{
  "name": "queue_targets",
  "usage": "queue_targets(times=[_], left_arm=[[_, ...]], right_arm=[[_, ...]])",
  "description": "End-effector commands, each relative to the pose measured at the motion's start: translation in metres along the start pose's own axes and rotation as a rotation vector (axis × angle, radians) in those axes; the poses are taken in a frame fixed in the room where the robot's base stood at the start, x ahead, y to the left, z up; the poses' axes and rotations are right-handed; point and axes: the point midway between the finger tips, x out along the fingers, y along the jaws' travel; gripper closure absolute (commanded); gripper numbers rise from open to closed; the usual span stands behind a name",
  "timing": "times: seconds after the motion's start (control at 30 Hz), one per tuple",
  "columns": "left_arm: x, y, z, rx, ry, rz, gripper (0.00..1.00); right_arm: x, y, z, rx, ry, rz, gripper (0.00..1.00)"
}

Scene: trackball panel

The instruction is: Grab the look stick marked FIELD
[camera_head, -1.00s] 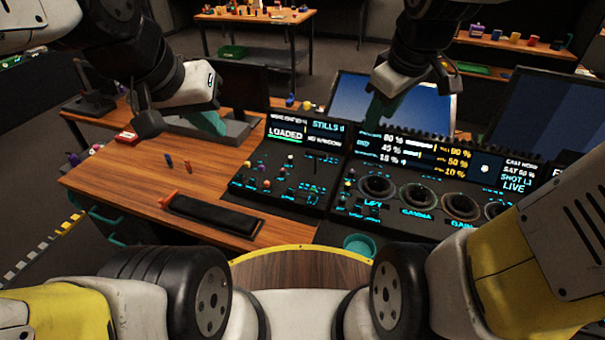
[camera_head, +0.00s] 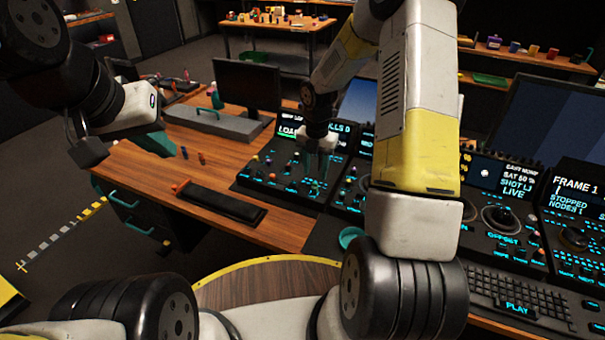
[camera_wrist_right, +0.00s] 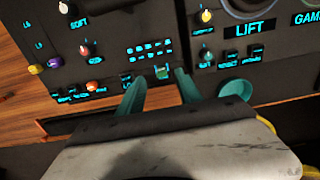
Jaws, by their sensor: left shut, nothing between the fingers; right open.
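A small dark stick with a greenish glint (camera_wrist_right: 162,71) stands on the left panel module, between my right fingertips in the right wrist view. No FIELD marking is readable in either view, so I cannot tell if it is the look stick. My right gripper (camera_head: 317,168) is open over that module, pointing down; its two teal fingers (camera_wrist_right: 160,79) also show in the right wrist view, apart, one on each side of the stick. Contact cannot be told. My left gripper (camera_head: 166,146) is shut and empty above the left part of the desk.
Several coloured knobs (camera_wrist_right: 90,50) stand close by on the module. A teal cup or ring (camera_head: 350,237) lies at the panel's front edge. The trackball sections and a keyboard (camera_head: 520,300) are to the right. A black wrist rest (camera_head: 220,205) lies on the wooden desk.

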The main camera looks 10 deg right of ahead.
Motion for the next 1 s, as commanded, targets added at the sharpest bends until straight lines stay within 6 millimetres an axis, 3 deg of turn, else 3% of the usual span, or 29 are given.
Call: queue_targets(times=[0.4,0.73,0.93,1.0], left_arm=[[0.0,0.0,0.0,0.0,0.0,0.0,1.0],[0.0,0.0,0.0,0.0,0.0,0.0,1.0],[0.0,0.0,0.0,0.0,0.0,0.0,1.0],[0.0,0.0,0.0,0.0,0.0,0.0,1.0]], right_arm=[[0.056,-0.001,-0.007,0.002,0.002,-0.002,0.58],[0.064,-0.001,-0.006,0.004,0.0,0.0,0.58],[0.063,-0.001,-0.006,0.004,0.0,0.0,0.95],[0.063,-0.001,-0.006,0.004,0.0,0.0,1.0]])
